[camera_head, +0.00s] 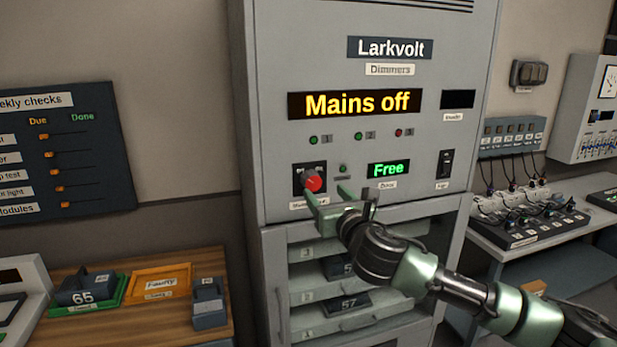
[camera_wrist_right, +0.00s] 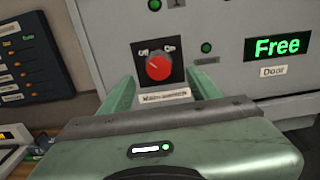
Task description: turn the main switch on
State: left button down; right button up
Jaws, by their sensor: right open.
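The main switch is a red rotary knob (camera_head: 313,184) on a black plate on the grey dimmer cabinet (camera_head: 270,120). In the right wrist view the knob (camera_wrist_right: 158,67) has a white pointer mark tilted toward the upper left, with small labels at its upper left and upper right. The display (camera_head: 355,104) reads "Mains off". My right gripper (camera_head: 328,193) is open in front of the knob. In the wrist view its fingers (camera_wrist_right: 160,95) lie to either side of the knob's plate. I cannot tell whether a finger touches the panel. My left gripper is not in view.
A green "Free" door display (camera_head: 388,169) and a black rocker switch (camera_head: 446,164) sit right of the knob. A glazed door with shelves (camera_head: 350,270) is below. A wooden bench (camera_head: 210,262) stands at left, a grey table with cables (camera_head: 530,240) at right.

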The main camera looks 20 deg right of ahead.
aim_at(314, 182)
jog(key=w+p, duration=0.1)
jog(key=w, duration=0.5)
jog(key=shift+a+p, duration=0.2)
jog(key=shift+p, duration=0.15)
jog(key=shift+w, duration=0.5)
grip_shut()
